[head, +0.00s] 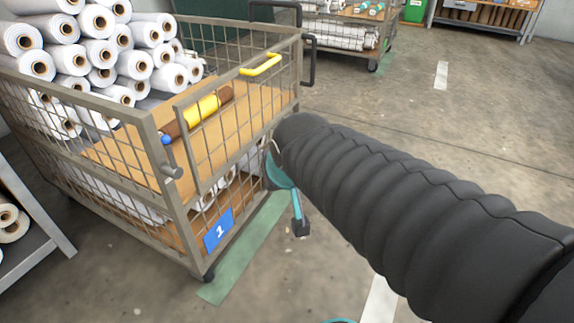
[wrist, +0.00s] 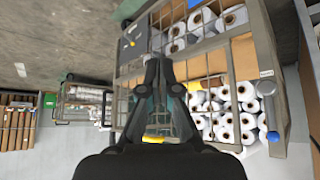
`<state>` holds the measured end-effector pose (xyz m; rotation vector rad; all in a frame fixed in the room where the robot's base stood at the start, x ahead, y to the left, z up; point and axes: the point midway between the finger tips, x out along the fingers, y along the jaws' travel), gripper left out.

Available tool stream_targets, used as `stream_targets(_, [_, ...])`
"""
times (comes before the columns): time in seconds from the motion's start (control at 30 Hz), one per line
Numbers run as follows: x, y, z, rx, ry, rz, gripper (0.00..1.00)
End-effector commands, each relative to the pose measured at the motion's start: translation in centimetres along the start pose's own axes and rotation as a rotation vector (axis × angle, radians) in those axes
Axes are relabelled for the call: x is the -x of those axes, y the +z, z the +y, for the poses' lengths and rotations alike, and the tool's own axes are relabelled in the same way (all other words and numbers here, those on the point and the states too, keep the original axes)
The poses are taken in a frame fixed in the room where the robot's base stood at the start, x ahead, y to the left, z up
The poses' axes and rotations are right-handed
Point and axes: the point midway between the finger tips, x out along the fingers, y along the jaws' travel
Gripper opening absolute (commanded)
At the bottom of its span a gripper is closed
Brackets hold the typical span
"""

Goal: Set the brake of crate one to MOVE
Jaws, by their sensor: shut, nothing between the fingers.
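Crate one (head: 187,210) is a brown-grey wire-mesh cart with a blue number 1 plate (head: 218,231), at the left of the head view. In the wrist view, which shows the cart upside down, a dark grey panel (wrist: 133,43) with a small yellow mark sits at its lower corner. I take it for the brake panel but cannot read its setting. My arm hides that corner in the head view. My gripper (wrist: 158,64) is shut and empty, in front of the mesh near the panel; I cannot tell whether it touches. In the head view my arm mostly hides it.
White rolls (head: 100,52) and a yellow-brown roller (head: 205,108) lie in the crate. A yellow handle (head: 261,65) is on its top rail. Another cart (head: 345,20) stands behind. A grey rack (head: 35,225) is at the left. The floor at right (head: 480,130) is clear.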

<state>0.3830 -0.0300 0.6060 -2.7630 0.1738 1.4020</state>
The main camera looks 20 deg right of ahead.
Motion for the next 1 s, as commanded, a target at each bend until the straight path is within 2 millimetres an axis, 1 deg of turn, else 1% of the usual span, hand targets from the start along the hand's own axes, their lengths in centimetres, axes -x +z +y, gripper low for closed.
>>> stream_targets(0.03, [-1.6, -1.9, 0.7, -0.021, 0.017, 0.026, 0.00])
stream_targets(0.1, [-3.5, -4.6, 1.6, -0.047, 0.035, 0.077, 0.00])
stream_targets(0.17, [-5.1, -6.7, 2.3, -0.068, 0.046, 0.120, 0.00])
stream_targets(0.2, [-6.2, -8.1, 2.8, -0.081, 0.052, 0.148, 0.00])
stream_targets(0.27, [-8.0, -10.0, 3.6, -0.099, 0.057, 0.191, 0.00])
stream_targets(0.3, [-9.2, -11.3, 4.1, -0.111, 0.059, 0.219, 0.00])
stream_targets(0.4, [-12.2, -14.1, 5.4, -0.138, 0.057, 0.289, 0.00])
stream_targets(0.47, [-14.1, -15.6, 6.2, -0.152, 0.050, 0.330, 0.00])
stream_targets(0.5, [-15.3, -16.5, 6.7, -0.163, 0.044, 0.357, 0.00])
stream_targets(0.63, [-19.6, -19.0, 8.4, -0.195, 0.013, 0.440, 0.00])
stream_targets(0.8, [-25.2, -20.9, 10.5, -0.238, -0.051, 0.543, 0.00])
stream_targets(0.9, [-28.4, -21.4, 11.6, -0.265, -0.101, 0.600, 0.00])
stream_targets(0.97, [-30.3, -21.4, 12.3, -0.284, -0.135, 0.632, 0.00])
stream_targets(1.0, [-31.6, -21.3, 12.7, -0.297, -0.160, 0.653, 0.00])
